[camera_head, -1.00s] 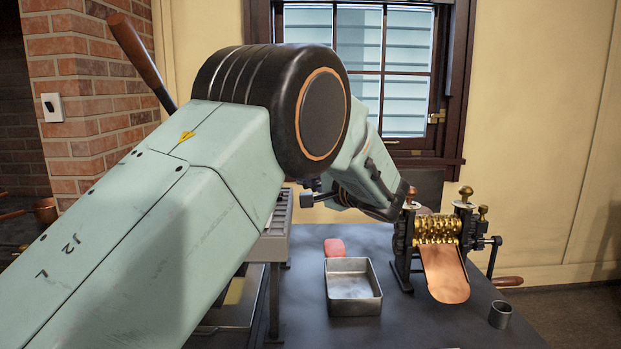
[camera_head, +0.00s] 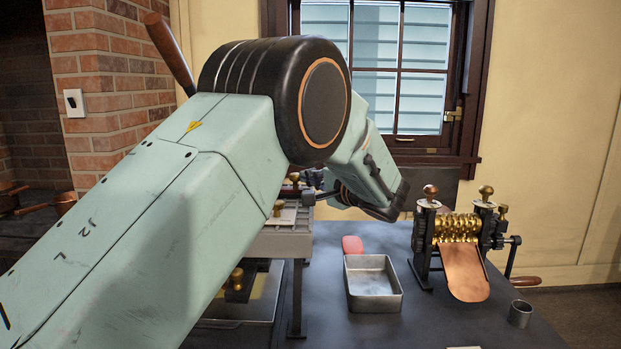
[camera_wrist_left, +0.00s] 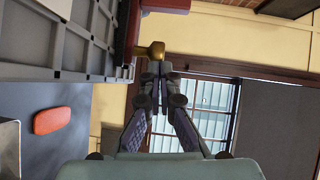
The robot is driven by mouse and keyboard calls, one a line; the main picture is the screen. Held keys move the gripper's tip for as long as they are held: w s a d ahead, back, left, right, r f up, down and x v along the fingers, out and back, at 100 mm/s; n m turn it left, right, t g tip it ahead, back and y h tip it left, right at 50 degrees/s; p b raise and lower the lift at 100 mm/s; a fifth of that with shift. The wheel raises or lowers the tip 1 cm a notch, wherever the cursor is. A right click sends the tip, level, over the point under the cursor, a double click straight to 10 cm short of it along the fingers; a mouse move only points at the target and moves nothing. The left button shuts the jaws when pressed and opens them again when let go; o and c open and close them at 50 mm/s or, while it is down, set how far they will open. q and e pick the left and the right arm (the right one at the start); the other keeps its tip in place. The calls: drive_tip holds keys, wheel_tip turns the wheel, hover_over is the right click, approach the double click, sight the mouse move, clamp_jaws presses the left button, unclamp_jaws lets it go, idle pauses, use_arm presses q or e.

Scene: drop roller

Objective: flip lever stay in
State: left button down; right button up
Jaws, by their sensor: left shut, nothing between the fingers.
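A lever with a wooden handle (camera_head: 169,50) leans up to the left behind my left arm in the head view. Its lower end is hidden by the arm. My left gripper (camera_wrist_left: 158,72) is shut and empty in the left wrist view. Its fingertips are close to a brass knob (camera_wrist_left: 150,51) on a dark red part (camera_wrist_left: 124,35); I cannot tell whether they touch. My right gripper is not in view.
A metal tray (camera_head: 373,300), a red block (camera_head: 352,245) and a small metal cup (camera_head: 520,313) are on the dark table (camera_head: 420,325). A brass roller machine (camera_head: 458,228) with a copper chute (camera_head: 465,272) stands at the right. The table front is largely clear.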

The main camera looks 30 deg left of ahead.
use_arm(q)
drive_tip(key=s+a+b, duration=0.2)
drive_tip(key=a, duration=0.1)
drive_tip(key=shift+a+f, duration=0.2)
drive_tip(key=shift+s+a+r, duration=0.1)
drive_tip(key=shift+s+a, duration=0.1)
drive_tip(key=shift+a, duration=0.1)
drive_tip(key=shift+w, duration=0.1)
drive_tip(key=shift+w+d, duration=0.1)
drive_tip(key=shift+d, duration=0.05)
drive_tip(key=shift+d, duration=0.1)
